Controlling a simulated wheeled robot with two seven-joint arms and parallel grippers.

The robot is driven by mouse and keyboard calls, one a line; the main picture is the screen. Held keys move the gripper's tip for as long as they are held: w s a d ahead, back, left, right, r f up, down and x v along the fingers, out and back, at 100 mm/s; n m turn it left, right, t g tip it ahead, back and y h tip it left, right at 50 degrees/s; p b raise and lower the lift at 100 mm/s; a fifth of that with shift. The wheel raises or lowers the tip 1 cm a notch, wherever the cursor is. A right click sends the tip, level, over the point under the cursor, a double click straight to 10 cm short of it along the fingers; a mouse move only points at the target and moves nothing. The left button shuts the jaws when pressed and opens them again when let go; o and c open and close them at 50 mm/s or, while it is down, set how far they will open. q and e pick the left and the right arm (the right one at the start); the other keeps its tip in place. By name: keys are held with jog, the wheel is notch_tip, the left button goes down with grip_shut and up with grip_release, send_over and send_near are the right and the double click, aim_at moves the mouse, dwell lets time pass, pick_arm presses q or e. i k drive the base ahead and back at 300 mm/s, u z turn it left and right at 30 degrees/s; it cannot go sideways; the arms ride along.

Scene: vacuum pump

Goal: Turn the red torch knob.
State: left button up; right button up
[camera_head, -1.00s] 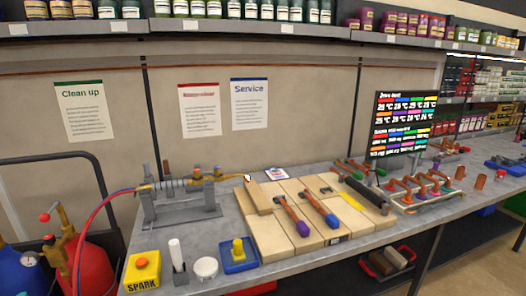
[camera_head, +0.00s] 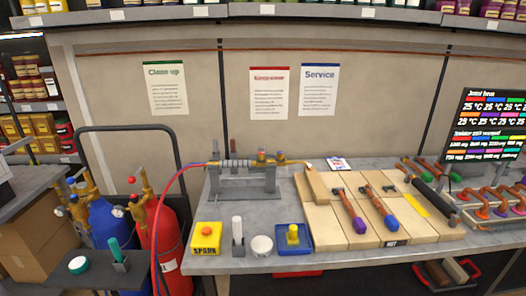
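The brass torch (camera_head: 270,163) rests on a grey metal stand (camera_head: 243,183) on the workbench, its tip pointing right. Two small knobs sit on top of the torch. The right one (camera_head: 280,156) looks reddish-orange; the left one (camera_head: 261,155) is too small for its colour to be sure. Red and blue hoses run left from the torch to the gas cylinders. The red cylinder (camera_head: 168,240) has a brass valve with a red knob (camera_head: 131,181). Neither of my grippers is in view.
A yellow SPARK box (camera_head: 207,236), a white cup (camera_head: 261,246) and a blue tray (camera_head: 292,240) stand in front of the stand. A blue cylinder (camera_head: 108,232) stands in the cart at left.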

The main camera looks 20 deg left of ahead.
aim_at(261, 155)
jog(key=u, duration=1.55)
jog(key=i, duration=1.25)
jog(key=z, duration=2.75)
